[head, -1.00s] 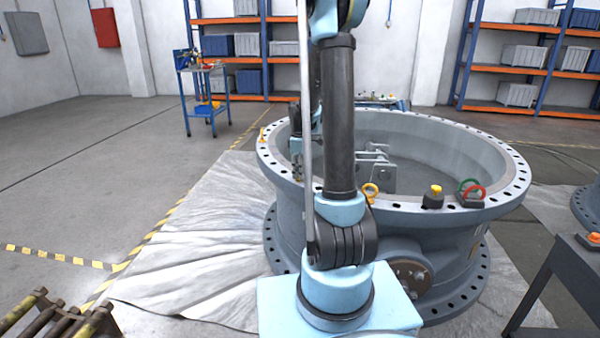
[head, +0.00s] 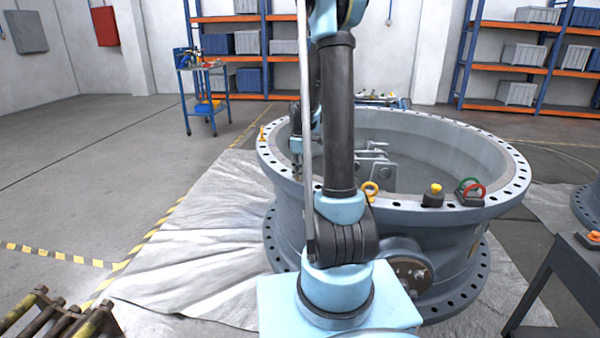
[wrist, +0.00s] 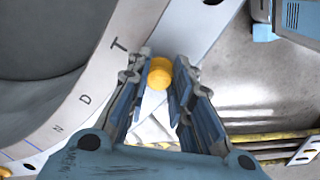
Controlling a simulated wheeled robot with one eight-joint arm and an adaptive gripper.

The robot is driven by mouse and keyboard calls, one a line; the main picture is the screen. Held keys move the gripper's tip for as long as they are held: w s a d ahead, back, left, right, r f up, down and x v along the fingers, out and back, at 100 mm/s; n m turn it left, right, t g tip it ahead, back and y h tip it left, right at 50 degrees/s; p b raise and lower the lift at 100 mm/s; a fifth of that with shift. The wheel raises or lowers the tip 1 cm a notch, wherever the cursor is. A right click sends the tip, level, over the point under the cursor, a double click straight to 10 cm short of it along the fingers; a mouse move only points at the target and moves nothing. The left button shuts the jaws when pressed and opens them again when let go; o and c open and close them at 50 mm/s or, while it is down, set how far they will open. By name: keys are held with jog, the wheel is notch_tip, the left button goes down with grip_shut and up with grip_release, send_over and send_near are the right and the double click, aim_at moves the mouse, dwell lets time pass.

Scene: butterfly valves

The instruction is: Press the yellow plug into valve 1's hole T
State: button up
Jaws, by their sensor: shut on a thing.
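Valve 1 (head: 430,212) is the large grey ring-shaped body with a bolt-holed top flange. In the wrist view its pale flange (wrist: 100,72) bears the letters T, D and N. My gripper (wrist: 162,72) is shut on the yellow plug (wrist: 159,76), which sits between the fingertips just right of the letter T, over the flange's edge area. Hole T itself cannot be made out; the plug and fingers cover that spot. In the head view my arm hides most of the gripper and the plug, near the flange's left side.
A dark table (head: 560,285) stands at right. A blue trolley (head: 202,90) is behind left. The left floor is open.

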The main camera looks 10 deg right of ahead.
jog(key=shift+f, duration=0.25)
jog(key=o, duration=0.8)
jog(key=shift+o, duration=0.2)
jog(key=o, duration=0.5)
jog(key=shift+r, duration=0.1)
jog(key=shift+r, duration=2.95)
jog(key=shift+s, duration=0.1)
